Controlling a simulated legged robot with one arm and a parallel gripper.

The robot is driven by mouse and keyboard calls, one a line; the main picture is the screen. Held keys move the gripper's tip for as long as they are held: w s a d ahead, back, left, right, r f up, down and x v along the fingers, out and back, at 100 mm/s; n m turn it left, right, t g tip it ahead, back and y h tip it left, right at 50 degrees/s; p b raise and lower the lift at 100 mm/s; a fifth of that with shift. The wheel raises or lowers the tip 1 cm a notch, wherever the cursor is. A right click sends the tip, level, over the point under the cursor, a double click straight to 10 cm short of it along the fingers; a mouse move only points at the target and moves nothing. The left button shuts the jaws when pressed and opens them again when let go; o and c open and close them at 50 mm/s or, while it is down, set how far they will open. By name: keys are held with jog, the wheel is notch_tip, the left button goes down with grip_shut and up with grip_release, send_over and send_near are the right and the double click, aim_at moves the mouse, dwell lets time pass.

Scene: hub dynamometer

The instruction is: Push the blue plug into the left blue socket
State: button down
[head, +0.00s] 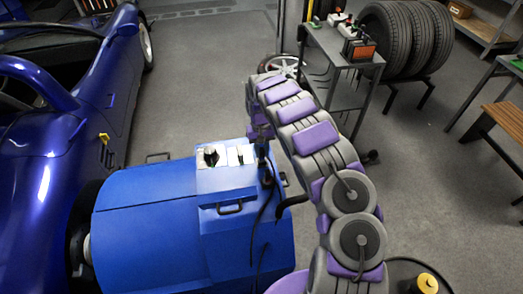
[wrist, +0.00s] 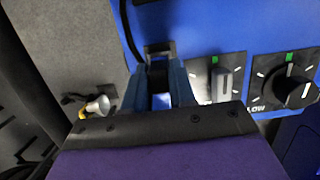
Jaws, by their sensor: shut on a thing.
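My gripper (head: 262,145) is over the panel end of the blue dynamometer housing (head: 150,205). In the wrist view my gripper (wrist: 159,72) has its two fingers close together around a small dark piece, which I take to be the plug (wrist: 159,74); its blue colour is hard to make out. A small grey-framed fitting (wrist: 160,47) on the blue face lies just beyond the fingertips, perhaps a socket. Whether the plug touches it or is inside it cannot be told. The left blue socket cannot be clearly identified in either view.
Two dial knobs, one grey (wrist: 222,84) and one black (wrist: 297,91), stand right of the fingers. A black cable (head: 258,215) hangs down the housing. A blue car (head: 75,100) stands at left; a tool cart (head: 345,55) stands behind my arm.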

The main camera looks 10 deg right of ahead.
jog(key=shift+r+p, duration=0.8)
jog(key=shift+r, duration=1)
